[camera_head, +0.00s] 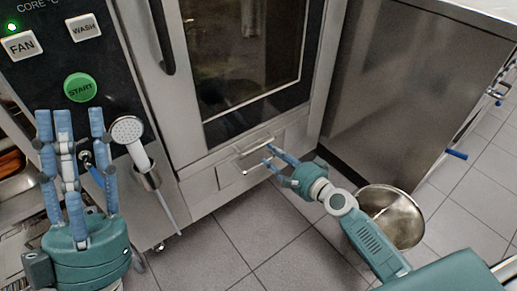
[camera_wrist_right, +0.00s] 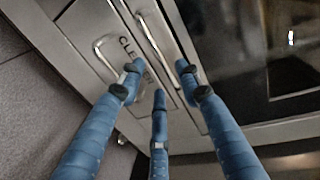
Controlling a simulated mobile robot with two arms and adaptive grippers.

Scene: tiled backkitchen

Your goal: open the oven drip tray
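The oven drip tray front (camera_head: 229,174) is a steel panel low on the oven, below the glass door. Two bar handles, an upper one (camera_head: 254,148) and a lower one (camera_head: 257,166), show there; I cannot tell for certain which belongs to the tray. The right wrist view shows a longer bar (camera_wrist_right: 155,38) and a shorter one (camera_wrist_right: 103,52). My right gripper (camera_head: 269,155) has its fingers spread, with the tips close to the handles; contact cannot be told. My left gripper (camera_head: 70,114) is open and empty, fingers upward, before the control panel.
The oven door (camera_head: 240,65) is closed, with its tall handle (camera_head: 161,38) at left. A hand shower (camera_head: 131,133) hangs in a holder beside my left gripper. A metal bowl (camera_head: 404,222) sits by my right arm. Tiled floor (camera_head: 225,250) is clear before the oven.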

